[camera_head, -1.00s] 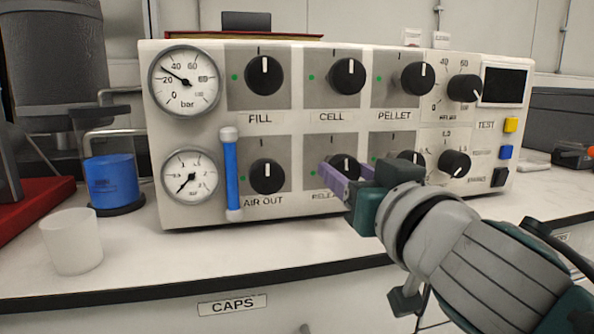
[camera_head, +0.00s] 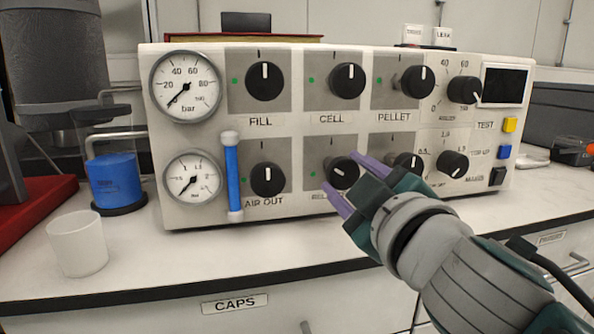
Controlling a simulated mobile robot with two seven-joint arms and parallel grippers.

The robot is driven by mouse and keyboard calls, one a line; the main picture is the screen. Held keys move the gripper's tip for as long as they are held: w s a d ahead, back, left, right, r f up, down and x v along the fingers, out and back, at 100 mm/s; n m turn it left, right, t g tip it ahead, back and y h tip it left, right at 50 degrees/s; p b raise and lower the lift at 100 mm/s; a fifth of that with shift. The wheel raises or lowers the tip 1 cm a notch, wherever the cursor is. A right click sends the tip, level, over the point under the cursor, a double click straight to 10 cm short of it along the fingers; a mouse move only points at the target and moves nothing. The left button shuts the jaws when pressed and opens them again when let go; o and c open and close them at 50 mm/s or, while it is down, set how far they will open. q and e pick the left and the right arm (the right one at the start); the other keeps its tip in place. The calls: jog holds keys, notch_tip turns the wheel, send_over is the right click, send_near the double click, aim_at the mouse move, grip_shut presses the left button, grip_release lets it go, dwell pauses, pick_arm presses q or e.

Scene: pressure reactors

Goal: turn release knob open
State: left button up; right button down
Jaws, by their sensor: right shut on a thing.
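The release knob (camera_head: 341,174) is a round black knob in the lower row of the white control panel (camera_head: 300,224), above a partly covered label reading "RELE...". My right gripper (camera_head: 347,177) has its two purple fingers on either side of this knob, one at its lower left and one at its upper right. The gripper is shut on the knob. The knob's pointer is hard to make out. The upper bar gauge (camera_head: 185,87) reads near zero. My left gripper is not in view.
The air out knob (camera_head: 267,180) and a blue-filled tube (camera_head: 233,177) are left of the release knob. Another black knob (camera_head: 407,165) is close on the right, partly behind my gripper. A white cup (camera_head: 78,245) and blue-filled beaker (camera_head: 115,182) stand at left. The bench front is mostly clear.

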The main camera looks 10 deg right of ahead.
jog(key=n, duration=0.3)
jog(key=shift+n, duration=0.4)
jog(key=n+p, duration=0.1)
jog(key=n, duration=0.2)
jog(key=shift+n, duration=0.3)
jog(key=n, duration=0.4)
jog(key=shift+n+p, duration=0.4)
jog(key=shift+n, duration=0.3)
jog(key=shift+f, duration=0.1)
jog(key=shift+c, duration=1.3)
grip_release()
